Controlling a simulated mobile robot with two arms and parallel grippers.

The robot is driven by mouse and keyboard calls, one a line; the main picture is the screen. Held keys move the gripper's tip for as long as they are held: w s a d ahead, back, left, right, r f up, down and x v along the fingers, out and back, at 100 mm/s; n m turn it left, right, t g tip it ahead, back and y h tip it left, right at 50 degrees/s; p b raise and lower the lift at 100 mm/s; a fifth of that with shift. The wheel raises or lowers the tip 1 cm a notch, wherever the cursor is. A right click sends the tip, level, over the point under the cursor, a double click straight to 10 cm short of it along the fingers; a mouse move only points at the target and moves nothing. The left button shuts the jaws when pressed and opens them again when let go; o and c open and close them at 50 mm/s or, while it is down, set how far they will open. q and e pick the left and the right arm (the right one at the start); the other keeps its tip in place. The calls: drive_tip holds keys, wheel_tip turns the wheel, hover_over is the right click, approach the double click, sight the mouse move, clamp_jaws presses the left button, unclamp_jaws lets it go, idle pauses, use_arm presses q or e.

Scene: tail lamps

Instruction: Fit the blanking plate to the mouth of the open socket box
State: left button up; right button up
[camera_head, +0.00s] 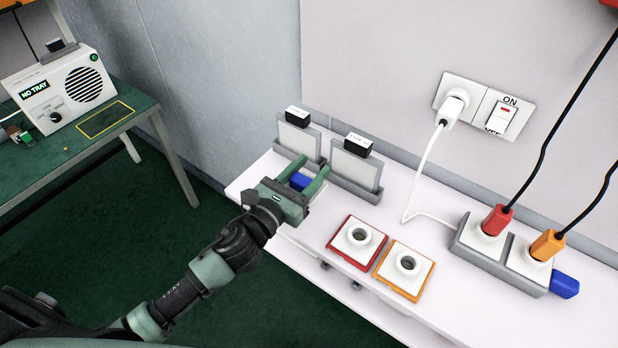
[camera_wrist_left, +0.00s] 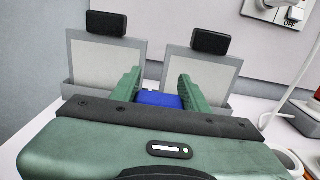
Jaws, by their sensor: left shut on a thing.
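My left gripper (camera_head: 311,170) is over the left part of the white bench top, shut on a blue block (camera_head: 300,181). The block also shows between the fingers in the left wrist view (camera_wrist_left: 160,98). Just beyond the fingertips, two pale flat plates, a left one (camera_head: 297,140) and a right one (camera_head: 354,168), stand upright in grey holders, each with a black-sided, white-topped grip. I cannot tell which thing is the blanking plate, nor pick out an open socket box. My right gripper is not in view.
A red-rimmed fitting (camera_head: 338,242) and an orange-rimmed one (camera_head: 420,290) sit on the bench, right of my gripper. A grey power strip (camera_head: 486,262) holds red and orange plugs, with a blue piece (camera_head: 565,285) at its end. A white cable (camera_head: 424,180) hangs from the wall socket.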

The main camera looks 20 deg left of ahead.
use_arm(q)
wheel_tip(320, 180, up, 16)
drive_tip(key=p, duration=0.3)
drive_tip(key=shift+f, duration=0.1)
drive_tip(key=o, duration=0.4)
drive_tip(key=c, duration=0.5)
drive_tip(key=shift+o, duration=0.2)
